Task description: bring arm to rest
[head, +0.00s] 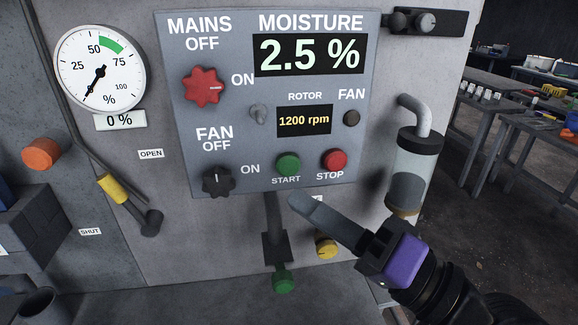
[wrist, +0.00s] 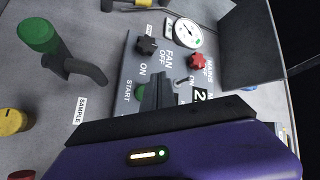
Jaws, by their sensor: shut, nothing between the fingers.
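My gripper (head: 302,203) is in front of the lower right of the grey control panel (head: 230,120), with its fingers pointing up and left, just below the START button (head: 288,163). Its fingers are shut together and hold nothing. In the wrist view the closed fingers (wrist: 158,90) point at the panel, hiding part of its face. Whether the fingertips touch the panel cannot be told. The panel carries a red MAINS knob (head: 203,87), a black FAN knob (head: 217,182) and a red STOP button (head: 334,160). The displays read 2.5 % moisture and 1200 rpm.
A dial gauge (head: 100,68) reads about 0 %. A yellow-gripped lever (head: 112,188) sits between OPEN and SHUT labels. A green-ended handle (head: 283,279) and a yellow knob (head: 326,247) stick out below the panel. A clear cylinder (head: 414,175) hangs right. Workbenches (head: 510,120) stand beyond open floor.

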